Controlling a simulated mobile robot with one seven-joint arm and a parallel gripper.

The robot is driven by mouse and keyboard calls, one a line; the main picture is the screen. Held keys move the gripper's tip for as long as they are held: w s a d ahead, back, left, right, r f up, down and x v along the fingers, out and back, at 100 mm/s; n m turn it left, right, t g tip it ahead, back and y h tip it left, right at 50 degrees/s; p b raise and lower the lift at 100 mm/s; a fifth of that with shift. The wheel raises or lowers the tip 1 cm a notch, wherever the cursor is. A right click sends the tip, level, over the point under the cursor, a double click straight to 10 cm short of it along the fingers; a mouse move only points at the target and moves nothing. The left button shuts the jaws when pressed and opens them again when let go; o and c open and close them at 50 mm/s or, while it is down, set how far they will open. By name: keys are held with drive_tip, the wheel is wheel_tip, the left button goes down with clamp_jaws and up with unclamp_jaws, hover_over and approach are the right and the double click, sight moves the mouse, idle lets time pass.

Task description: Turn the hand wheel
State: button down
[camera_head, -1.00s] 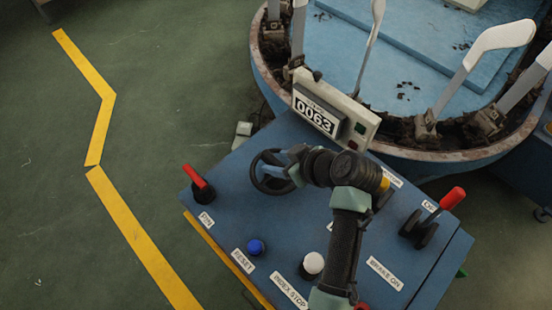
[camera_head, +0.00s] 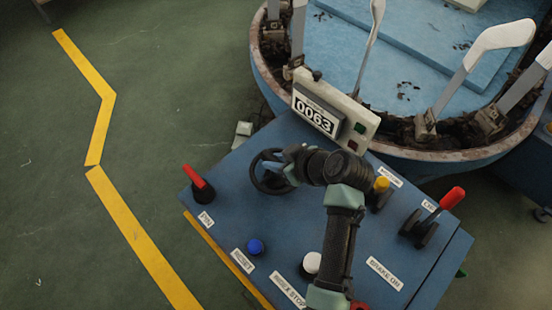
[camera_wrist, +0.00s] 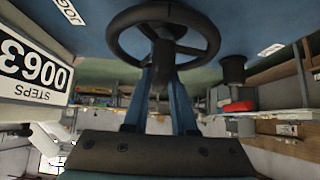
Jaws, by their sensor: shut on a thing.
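The dark hand wheel (camera_head: 256,172) stands at the back left of the blue control panel, partly hidden by my gripper. In the wrist view the wheel (camera_wrist: 118,34) shows whole, as a black ring with a hub at its centre. My gripper (camera_head: 285,168) reaches the wheel from the right. In the wrist view its two blue fingers (camera_wrist: 162,72) are at the near side of the rim, one on each side of the hub line.
A counter box (camera_head: 322,113) reading 0063 stands behind the wheel. A red-handled lever (camera_head: 200,185) is to its left, and another lever (camera_head: 438,210) to the right. A blue button (camera_head: 255,247), white button (camera_head: 311,263) and yellow knob (camera_head: 381,185) are on the panel.

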drive_tip(key=m+h+p, duration=0.1)
drive_tip(key=m+t+p, duration=0.1)
drive_tip(key=shift+a+r+m+h+p, duration=0.1)
drive_tip(key=shift+r+m+h+p, duration=0.1)
drive_tip(key=shift+m+h+p, duration=0.2)
drive_tip(key=m+t+h+p, duration=0.1)
drive_tip(key=m+h+p, duration=0.1)
drive_tip(key=m+p, duration=0.1)
drive_tip(key=shift+m+h, duration=0.3)
drive_tip(key=shift+m+t+h+p, duration=0.3)
drive_tip(key=shift+m+h+p, duration=0.35)
drive_tip(key=shift+m+h, duration=0.4)
drive_tip(key=shift+f+m+h, duration=0.2)
drive_tip(key=shift+m+h, duration=0.85)
drive_tip(key=shift+m, duration=0.5)
drive_tip(key=c, duration=0.7)
unclamp_jaws()
